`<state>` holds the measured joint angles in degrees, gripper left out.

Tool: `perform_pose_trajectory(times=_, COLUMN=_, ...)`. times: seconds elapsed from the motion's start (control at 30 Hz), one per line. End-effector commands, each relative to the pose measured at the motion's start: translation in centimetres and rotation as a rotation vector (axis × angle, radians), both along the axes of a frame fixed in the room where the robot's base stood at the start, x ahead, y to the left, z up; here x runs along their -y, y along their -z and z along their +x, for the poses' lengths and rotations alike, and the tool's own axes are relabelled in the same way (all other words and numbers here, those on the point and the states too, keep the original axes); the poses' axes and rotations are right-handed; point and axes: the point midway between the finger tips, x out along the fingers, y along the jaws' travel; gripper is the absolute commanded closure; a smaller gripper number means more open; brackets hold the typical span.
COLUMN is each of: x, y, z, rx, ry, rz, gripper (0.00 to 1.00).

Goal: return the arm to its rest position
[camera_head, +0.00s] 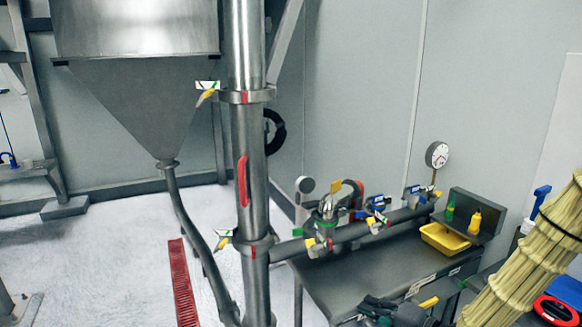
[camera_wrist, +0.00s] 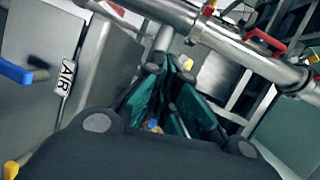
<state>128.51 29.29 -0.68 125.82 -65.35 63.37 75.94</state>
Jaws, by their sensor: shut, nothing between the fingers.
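My gripper (camera_wrist: 168,66) shows in the wrist view, with dark linkages and teal finger pads. Its fingers are shut with nothing held between them. A steel pipe with clamps (camera_wrist: 245,48) runs across behind the fingertips. Whether the fingertips touch it I cannot tell. In the head view, a dark shape at the bottom edge is cut off, and I cannot tell whether it is my gripper.
A steel column (camera_head: 247,130) stands beside the hopper (camera_head: 135,100). A horizontal pipe with valves (camera_head: 375,223) runs above the grey bench (camera_head: 350,268). A yellow tray (camera_head: 444,240) and pressure gauge (camera_head: 437,154) are at the right. White floor (camera_head: 110,250) is open at left.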

Motion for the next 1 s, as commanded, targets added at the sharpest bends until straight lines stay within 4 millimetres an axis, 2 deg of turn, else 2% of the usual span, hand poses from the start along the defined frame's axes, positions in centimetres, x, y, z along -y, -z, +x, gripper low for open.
perform_pose_trajectory(times=0.23, x=-0.9, y=8.0, z=-3.3, rx=-0.088, ry=0.027, rz=-0.228, gripper=1.00)
perform_pose_trajectory(times=0.37, x=-1.1, y=14.0, z=-7.3, rx=-0.168, ry=0.012, rz=-0.417, gripper=1.00)
perform_pose_trajectory(times=0.5, x=-1.0, y=19.9, z=-12.8, rx=-0.266, ry=-0.049, rz=-0.630, gripper=1.00)
perform_pose_trajectory(times=0.57, x=-0.8, y=22.1, z=-15.5, rx=-0.309, ry=-0.087, rz=-0.718, gripper=1.00)
perform_pose_trajectory(times=0.7, x=-0.2, y=26.4, z=-22.3, rx=-0.413, ry=-0.204, rz=-0.909, gripper=1.00)
perform_pose_trajectory(times=0.8, x=0.4, y=28.6, z=-27.4, rx=-0.484, ry=-0.305, rz=-1.029, gripper=1.00)
perform_pose_trajectory(times=0.9, x=1.0, y=29.9, z=-31.9, rx=-0.547, ry=-0.404, rz=-1.122, gripper=1.00)
perform_pose_trajectory(times=1.0, x=1.5, y=30.6, z=-35.2, rx=-0.593, ry=-0.483, rz=-1.186, gripper=1.00)
